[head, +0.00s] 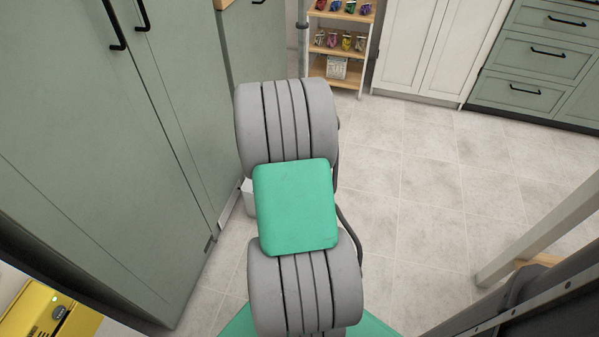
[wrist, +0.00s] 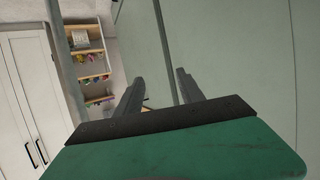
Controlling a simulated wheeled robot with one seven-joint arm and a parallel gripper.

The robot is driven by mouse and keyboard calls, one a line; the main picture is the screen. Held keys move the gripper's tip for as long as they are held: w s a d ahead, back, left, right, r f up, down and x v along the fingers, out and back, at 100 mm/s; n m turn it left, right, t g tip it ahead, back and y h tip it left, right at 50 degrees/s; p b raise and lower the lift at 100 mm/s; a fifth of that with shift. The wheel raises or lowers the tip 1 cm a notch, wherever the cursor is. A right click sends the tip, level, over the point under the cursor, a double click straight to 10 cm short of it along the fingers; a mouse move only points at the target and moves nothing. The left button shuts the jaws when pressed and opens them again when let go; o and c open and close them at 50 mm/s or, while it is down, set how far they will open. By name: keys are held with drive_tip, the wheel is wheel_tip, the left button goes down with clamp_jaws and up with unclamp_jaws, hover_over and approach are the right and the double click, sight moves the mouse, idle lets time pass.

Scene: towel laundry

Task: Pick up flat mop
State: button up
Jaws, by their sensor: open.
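My gripper (wrist: 160,77) shows in the wrist view with its two dark fingers apart and nothing between them. It points toward the grey-green cabinet front (wrist: 235,60). In the head view my own arm hides the gripper. I cannot make out a flat mop for certain in either view. A thin grey upright pole (head: 302,24) with a collar stands beside the shelf in the head view; I cannot tell whether it is a mop handle. No mop head is visible.
Tall grey-green cabinets (head: 75,130) line the left side. A wooden shelf (head: 335,53) with small colourful items stands at the back, beside white cabinets (head: 430,45). A yellow object (head: 48,312) is at lower left. The tiled floor (head: 440,190) is open on the right.

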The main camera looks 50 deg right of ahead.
drive_tip(key=s+d+f+m+h+b, duration=0.1)
drive_tip(key=s+d+m+h, duration=0.15)
drive_tip(key=s+d, duration=0.3)
drive_tip(key=s+d+f+m+h, duration=0.1)
drive_tip(key=s+d+f+h, duration=0.1)
drive_tip(key=s+d+h, duration=0.35)
drive_tip(key=w+d+y+b, duration=0.1)
drive_tip(key=w+d, duration=0.5)
drive_tip(key=d, duration=0.1)
drive_tip(key=shift+w+d+r+y, duration=0.15)
drive_tip(key=shift+d+r+y, duration=0.05)
drive_tip(key=shift+r+y, duration=0.1)
clamp_jaws()
drive_tip(key=shift+r, duration=0.2)
